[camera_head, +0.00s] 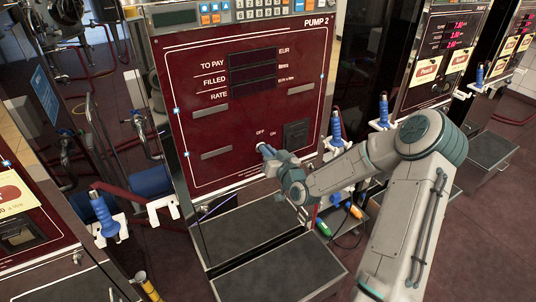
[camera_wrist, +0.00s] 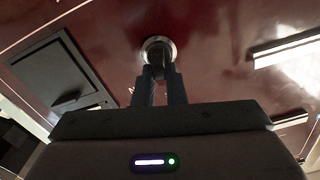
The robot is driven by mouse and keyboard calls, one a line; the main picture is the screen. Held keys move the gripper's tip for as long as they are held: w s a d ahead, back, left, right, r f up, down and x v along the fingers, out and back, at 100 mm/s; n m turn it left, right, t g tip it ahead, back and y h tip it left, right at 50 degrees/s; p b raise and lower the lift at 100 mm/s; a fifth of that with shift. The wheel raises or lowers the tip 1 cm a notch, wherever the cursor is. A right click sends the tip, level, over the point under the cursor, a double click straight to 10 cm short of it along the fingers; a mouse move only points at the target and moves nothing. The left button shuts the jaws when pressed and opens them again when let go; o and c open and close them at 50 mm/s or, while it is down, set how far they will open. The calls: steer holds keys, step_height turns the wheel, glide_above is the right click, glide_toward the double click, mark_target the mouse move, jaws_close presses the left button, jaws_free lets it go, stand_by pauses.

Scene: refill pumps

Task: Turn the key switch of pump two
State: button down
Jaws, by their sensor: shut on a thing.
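The red front panel (camera_head: 208,135) of pump 2 faces me. Its key switch (camera_head: 261,146) sits low on the panel, just under the OFF and ON labels, and is mostly hidden by my gripper in the head view. In the wrist view the switch's round metal collar (camera_wrist: 159,42) shows, with a dark key (camera_wrist: 157,69) standing out from it. My gripper (camera_head: 267,151) reaches the panel from the lower right. In the wrist view its two fingers (camera_wrist: 159,76) are shut on the key, one on each side. The turn position of the key is hard to tell.
A dark square recess (camera_head: 296,134) lies right of the switch. A grey shelf (camera_head: 270,225) juts out below the panel. Blue-handled nozzles hang at the right (camera_head: 336,125) and left (camera_head: 101,211). Other pumps stand on both sides.

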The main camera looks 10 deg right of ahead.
steer(key=m, duration=0.3)
steer(key=m+b, duration=0.1)
steer(key=m, duration=0.2)
steer(key=m+b, duration=0.1)
steer(key=m, duration=0.1)
steer(key=shift+w+d+f+m, duration=0.1)
steer(key=shift+d+f+m, duration=0.2)
steer(key=shift+d+m, duration=0.1)
stand_by(0.4)
steer(key=c, duration=1.5)
jaws_free()
steer(key=b+v, duration=0.1)
steer(key=v, duration=1.2)
steer(key=shift+s+d, duration=0.1)
steer(key=shift+s, duration=0.25)
